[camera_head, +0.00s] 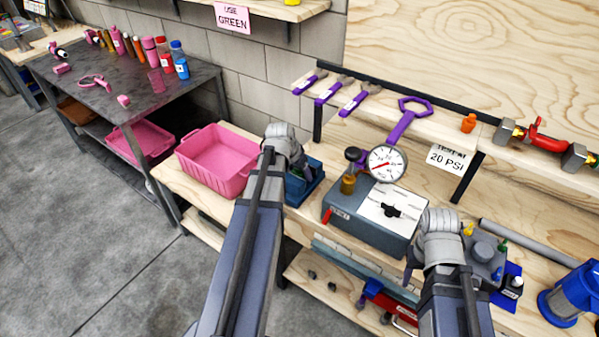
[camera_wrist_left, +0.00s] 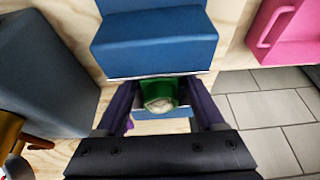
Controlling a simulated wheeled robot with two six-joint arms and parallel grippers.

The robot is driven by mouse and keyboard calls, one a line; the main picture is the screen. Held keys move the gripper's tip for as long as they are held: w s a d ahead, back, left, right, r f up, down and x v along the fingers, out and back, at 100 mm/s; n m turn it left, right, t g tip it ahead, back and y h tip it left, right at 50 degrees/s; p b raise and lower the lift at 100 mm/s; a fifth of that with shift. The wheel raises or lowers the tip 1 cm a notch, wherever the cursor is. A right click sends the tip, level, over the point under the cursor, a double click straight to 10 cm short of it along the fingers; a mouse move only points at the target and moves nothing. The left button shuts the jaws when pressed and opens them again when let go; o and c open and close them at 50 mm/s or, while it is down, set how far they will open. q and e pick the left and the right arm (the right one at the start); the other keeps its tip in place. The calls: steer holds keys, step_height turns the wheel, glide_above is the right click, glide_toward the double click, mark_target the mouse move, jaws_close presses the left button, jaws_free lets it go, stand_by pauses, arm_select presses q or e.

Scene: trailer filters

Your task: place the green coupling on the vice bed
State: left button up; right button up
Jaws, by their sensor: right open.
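The green coupling (camera_wrist_left: 158,92) shows between the fingers of my left gripper (camera_wrist_left: 160,98) in the left wrist view. The fingers appear to close on its two sides. The blue vice (camera_head: 297,192) stands on the bench, and my left gripper (camera_head: 306,172) is over it in the head view. In the wrist view the vice's large blue jaw block (camera_wrist_left: 155,42) is just beyond the coupling, and a blue strip shows below it. I cannot tell whether the coupling touches the bed. My right gripper (camera_head: 411,278) is open, low at the bench front, mostly hidden by its wrist.
A pink bin (camera_head: 217,160) stands left of the vice. A grey test box (camera_head: 370,217) with a pressure gauge (camera_head: 386,163) stands right of it. Purple tools (camera_head: 330,90) lie on the shelf behind. A blue cylindrical device (camera_head: 568,293) stands at the far right.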

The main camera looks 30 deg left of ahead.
arm_select(q)
steer(key=shift+o, duration=0.4)
steer(key=shift+r, duration=0.15)
steer(key=shift+r+p, duration=0.2)
steer(key=shift+p, duration=0.15)
steer(key=p+v, duration=1)
steer(key=v, duration=0.1)
steer(key=shift+s+r+p, duration=0.15)
steer(key=shift+r+p, duration=0.15)
steer(key=shift+p, duration=0.05)
steer(key=shift+d, duration=0.15)
